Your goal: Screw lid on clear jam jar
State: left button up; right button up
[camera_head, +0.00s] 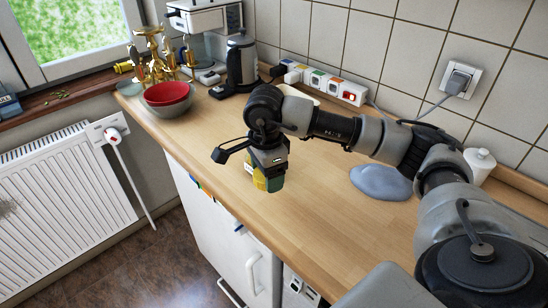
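My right gripper (268,166) hangs over the front edge of the wooden counter, with its arm reaching in from the right. A small yellow and green object (268,183) shows directly below it, partly covered by the gripper. I cannot tell whether the gripper holds this object or is only in front of it, and the fingertips are hidden. I cannot make out a clear jam jar or a loose lid. My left gripper is not in view.
The wooden counter (222,152) has free room left of the gripper. Red and grey bowls (167,94), a kettle (241,64) and a power strip (330,86) stand further back. A grey-blue cloth-like thing (380,183) and a white bottle (479,165) are on the right.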

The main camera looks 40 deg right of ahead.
jog(key=s+a+f+n, duration=0.1)
jog(key=n, duration=0.2)
jog(key=s+a+n, duration=0.1)
jog(key=a+n, duration=0.1)
jog(key=s+a+f+n, duration=0.1)
jog(key=a+n, duration=0.1)
jog(key=n, duration=0.1)
jog(key=shift+s+f+n, duration=0.25)
jog(key=shift+f+n, duration=0.05)
jog(key=shift+f, duration=0.05)
jog(key=s+a+f+n, duration=0.2)
jog(key=s+a+n, duration=0.3)
jog(key=n, duration=0.6)
jog(key=shift+s+a+f, duration=0.15)
jog(key=shift+s+f, duration=0.2)
